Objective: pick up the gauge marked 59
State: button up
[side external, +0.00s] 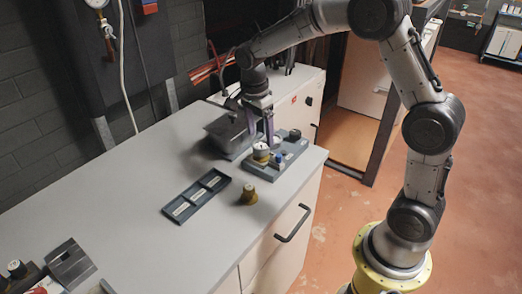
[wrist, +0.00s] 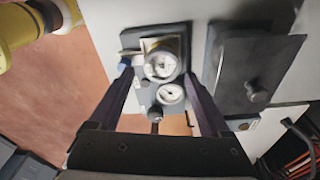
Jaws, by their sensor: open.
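Two round white-faced gauges show in the wrist view, a nearer-looking larger one (wrist: 161,65) and a smaller one (wrist: 171,93). Their markings are too small to read, so I cannot tell which is 59. In the side view one brass-bodied gauge (side external: 261,153) stands on a grey block plate (side external: 290,152). A separate brass piece (side external: 248,195) with a dark top stands on the bench; its face is unclear. My gripper (side external: 261,143) is open over the block plate. In the wrist view its fingers (wrist: 159,74) lie on either side of the gauges, with no hold visible.
A grey lidded box (side external: 231,133) stands close behind my gripper; its knobbed lid (wrist: 250,75) also shows in the wrist view. A dark slotted tray (side external: 196,195) lies on the bench (side external: 120,200). The bench's left middle is clear. A wall gauge (side external: 97,3) hangs at upper left.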

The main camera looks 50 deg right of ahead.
aim_at(261, 144)
jog(key=f, duration=0.5)
jog(key=shift+w+d, duration=0.1)
jog(key=shift+d, duration=0.25)
jog(key=shift+c, duration=0.2)
jog(key=shift+r, duration=0.1)
grip_shut()
